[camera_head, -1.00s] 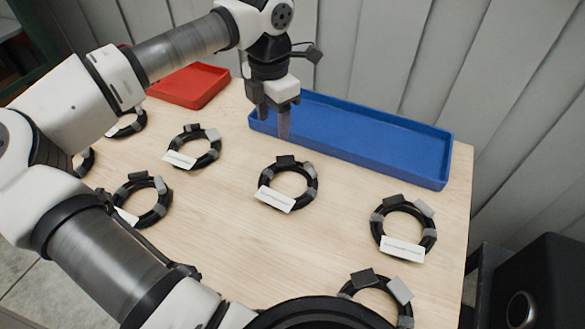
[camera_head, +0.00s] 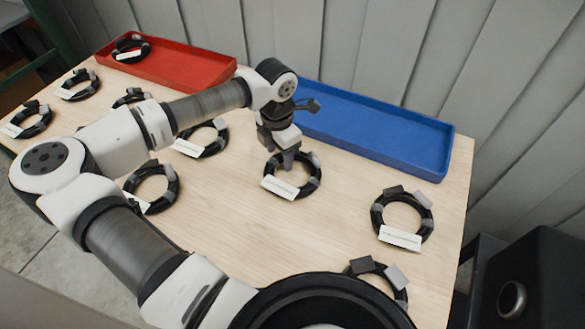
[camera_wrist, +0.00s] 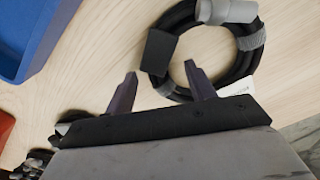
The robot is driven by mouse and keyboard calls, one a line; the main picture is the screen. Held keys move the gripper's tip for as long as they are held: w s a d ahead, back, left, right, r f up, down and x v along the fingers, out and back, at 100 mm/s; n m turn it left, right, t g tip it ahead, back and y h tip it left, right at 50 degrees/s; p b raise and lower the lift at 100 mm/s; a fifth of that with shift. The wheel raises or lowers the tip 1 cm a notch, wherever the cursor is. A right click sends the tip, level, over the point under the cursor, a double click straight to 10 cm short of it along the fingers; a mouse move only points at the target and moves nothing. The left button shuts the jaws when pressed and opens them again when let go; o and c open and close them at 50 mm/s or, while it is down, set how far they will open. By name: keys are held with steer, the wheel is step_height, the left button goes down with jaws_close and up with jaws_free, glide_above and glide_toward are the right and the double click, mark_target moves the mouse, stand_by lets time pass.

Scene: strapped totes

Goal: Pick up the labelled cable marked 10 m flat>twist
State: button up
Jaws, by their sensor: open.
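Several coiled black cables with white labels lie on the table; the label print is too small to read, so I cannot tell which is the 10 m flat>twist one. My gripper (camera_head: 285,162) is open and low over the middle coil (camera_head: 318,180), whose white label (camera_head: 278,188) faces the front. In the wrist view, my gripper (camera_wrist: 160,85) has its fingers apart beside the black block on this coil (camera_wrist: 245,62). One fingertip overlaps the coil's inside edge and the other is outside the ring. I cannot tell whether they touch it.
A blue tray (camera_head: 440,165) stands empty behind the middle coil. A red tray (camera_head: 215,75) at the back left holds one coil (camera_head: 130,48). Other coils lie at right (camera_head: 431,220), front right (camera_head: 378,268) and left (camera_head: 170,187). Bare table surrounds the middle coil.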

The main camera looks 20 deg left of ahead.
steer(key=shift+f, duration=0.25)
jaws_close()
steer(key=shift+r, duration=0.15)
